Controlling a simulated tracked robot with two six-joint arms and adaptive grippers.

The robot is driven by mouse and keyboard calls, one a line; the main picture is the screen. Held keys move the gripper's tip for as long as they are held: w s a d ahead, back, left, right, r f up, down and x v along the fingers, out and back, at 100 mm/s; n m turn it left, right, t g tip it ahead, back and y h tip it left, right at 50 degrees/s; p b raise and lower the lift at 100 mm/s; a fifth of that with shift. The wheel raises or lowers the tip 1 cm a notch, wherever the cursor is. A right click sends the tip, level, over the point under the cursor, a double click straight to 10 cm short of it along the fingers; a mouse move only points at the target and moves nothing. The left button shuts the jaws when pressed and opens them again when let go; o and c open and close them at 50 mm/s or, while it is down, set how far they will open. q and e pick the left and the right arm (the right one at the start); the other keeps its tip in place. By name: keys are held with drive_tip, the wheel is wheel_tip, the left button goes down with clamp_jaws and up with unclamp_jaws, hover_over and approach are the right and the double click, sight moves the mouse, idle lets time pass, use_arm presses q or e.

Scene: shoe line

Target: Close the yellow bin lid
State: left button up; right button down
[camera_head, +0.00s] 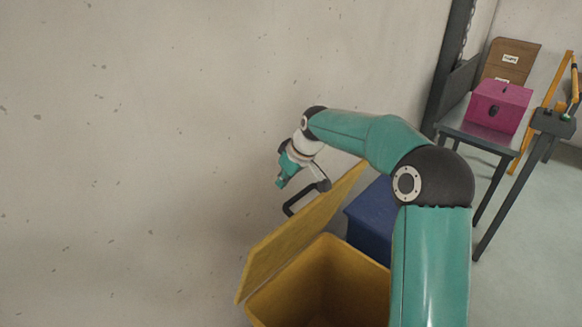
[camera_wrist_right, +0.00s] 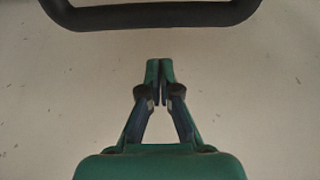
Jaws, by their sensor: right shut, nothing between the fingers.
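The yellow bin (camera_head: 335,275) stands open at the bottom of the head view, and I see into its empty-looking inside. Its yellow lid (camera_head: 290,238) is tilted up on the bin's left side, toward the wall. A black handle (camera_head: 300,200) sticks out from the lid's far side. My right gripper (camera_head: 281,184) is behind the raised lid, close to the handle, between lid and wall. In the right wrist view the right gripper (camera_wrist_right: 160,62) is shut and empty, with the black handle (camera_wrist_right: 150,16) just beyond its tips. My left gripper is not in view.
A blue bin (camera_head: 373,215) stands right behind the yellow one. A bare concrete wall (camera_head: 150,150) fills the left side.

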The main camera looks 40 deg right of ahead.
drive_tip(key=s, duration=0.4)
drive_tip(key=shift+d+f, duration=0.1)
drive_tip(key=shift+d, duration=0.1)
